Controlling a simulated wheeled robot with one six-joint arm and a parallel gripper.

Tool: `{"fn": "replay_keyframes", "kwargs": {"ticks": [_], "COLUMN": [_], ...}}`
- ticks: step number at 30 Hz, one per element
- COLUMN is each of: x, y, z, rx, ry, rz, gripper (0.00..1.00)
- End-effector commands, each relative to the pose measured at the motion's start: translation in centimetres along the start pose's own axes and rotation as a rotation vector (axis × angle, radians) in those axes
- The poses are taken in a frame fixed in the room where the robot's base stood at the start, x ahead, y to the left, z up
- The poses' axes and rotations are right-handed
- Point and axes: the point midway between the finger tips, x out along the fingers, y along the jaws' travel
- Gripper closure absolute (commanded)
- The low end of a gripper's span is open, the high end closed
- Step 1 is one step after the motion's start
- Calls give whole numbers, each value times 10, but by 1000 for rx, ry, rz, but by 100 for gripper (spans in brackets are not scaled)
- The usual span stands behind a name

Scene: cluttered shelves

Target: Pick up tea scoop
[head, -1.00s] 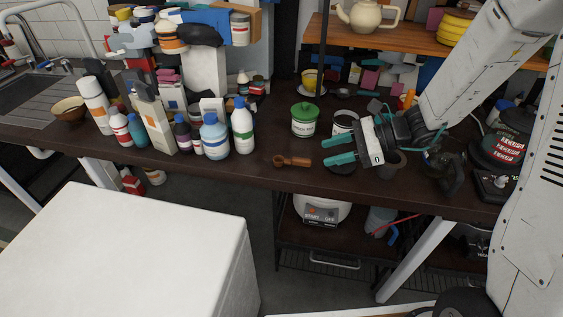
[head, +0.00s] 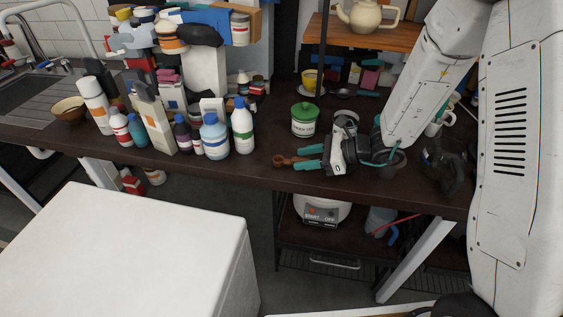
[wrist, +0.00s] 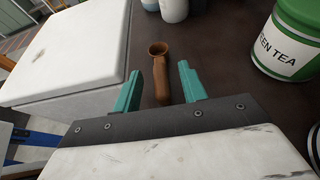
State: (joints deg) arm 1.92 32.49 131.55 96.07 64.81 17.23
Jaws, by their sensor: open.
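The brown wooden tea scoop (head: 283,160) lies on the dark counter near its front edge, its handle partly hidden by my gripper in the head view. In the wrist view the tea scoop (wrist: 160,72) lies with its round bowl away from me and its handle towards me. My gripper (head: 308,157) is open, with teal fingers. In the wrist view the open fingers (wrist: 160,90) stand on either side of the handle's near end, with a gap on both sides. Whether the fingers are level with the scoop I cannot tell.
A green-lidded tea tin (head: 305,120) stands just behind my gripper. White and blue bottles (head: 243,126) stand to the left. A white box-like surface (head: 120,250) is in front at left. The counter between the bottles and the scoop is clear.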

Motion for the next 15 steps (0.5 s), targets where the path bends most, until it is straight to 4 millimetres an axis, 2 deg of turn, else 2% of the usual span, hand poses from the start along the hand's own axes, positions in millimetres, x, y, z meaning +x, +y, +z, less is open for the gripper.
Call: {"fn": "replay_keyframes", "kwargs": {"ticks": [4,5,9,15], "x": [0,0,0,0], "y": [0,0,0,0], "z": [0,0,0,0], "rx": [0,0,0,0], "ry": [0,0,0,0], "rz": [0,0,0,0], "gripper": [58,61,100,100]}}
